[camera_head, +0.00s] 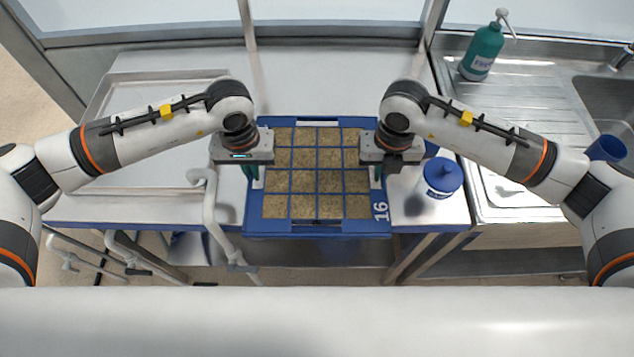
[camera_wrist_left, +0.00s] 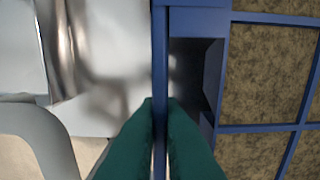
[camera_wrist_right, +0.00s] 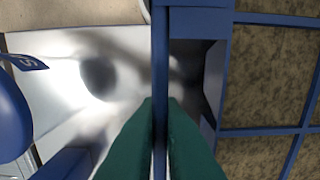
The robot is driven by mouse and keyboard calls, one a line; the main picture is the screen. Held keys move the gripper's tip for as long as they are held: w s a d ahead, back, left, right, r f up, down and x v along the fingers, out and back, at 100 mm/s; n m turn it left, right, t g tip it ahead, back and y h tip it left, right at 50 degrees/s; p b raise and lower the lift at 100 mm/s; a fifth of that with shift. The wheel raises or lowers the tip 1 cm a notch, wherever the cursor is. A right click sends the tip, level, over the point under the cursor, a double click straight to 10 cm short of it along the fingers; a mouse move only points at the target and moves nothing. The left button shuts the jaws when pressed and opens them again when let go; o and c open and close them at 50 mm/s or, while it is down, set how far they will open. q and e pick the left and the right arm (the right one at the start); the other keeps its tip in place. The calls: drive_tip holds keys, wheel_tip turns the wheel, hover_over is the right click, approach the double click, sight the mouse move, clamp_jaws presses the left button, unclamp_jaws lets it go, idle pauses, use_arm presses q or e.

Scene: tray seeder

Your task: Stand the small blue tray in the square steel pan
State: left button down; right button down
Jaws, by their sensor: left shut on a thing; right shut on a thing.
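The small blue tray (camera_head: 317,228) has square cells filled with brown soil and the number 16 on its front right corner. It is level in the middle of the head view. My left gripper (camera_head: 257,180) is shut on its left rim, and the left wrist view shows the rim (camera_wrist_left: 160,60) between the green fingers. My right gripper (camera_head: 376,179) is shut on its right rim (camera_wrist_right: 160,60). I cannot tell whether the tray touches the worktop. A shallow, square-cornered steel pan (camera_head: 97,108) lies at the left, partly hidden by my left arm.
A white jar with a blue lid (camera_head: 443,176) stands close to the tray's right side. A teal pump bottle (camera_head: 483,52), a blue cup (camera_head: 606,149) and a sink are farther right. A curved white rail (camera_head: 209,205) rises at the front left. The worktop behind the tray is clear.

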use_arm(q)
drive_tip(key=shift+r, duration=0.15)
use_arm(e)
drive_tip(key=shift+r, duration=0.15)
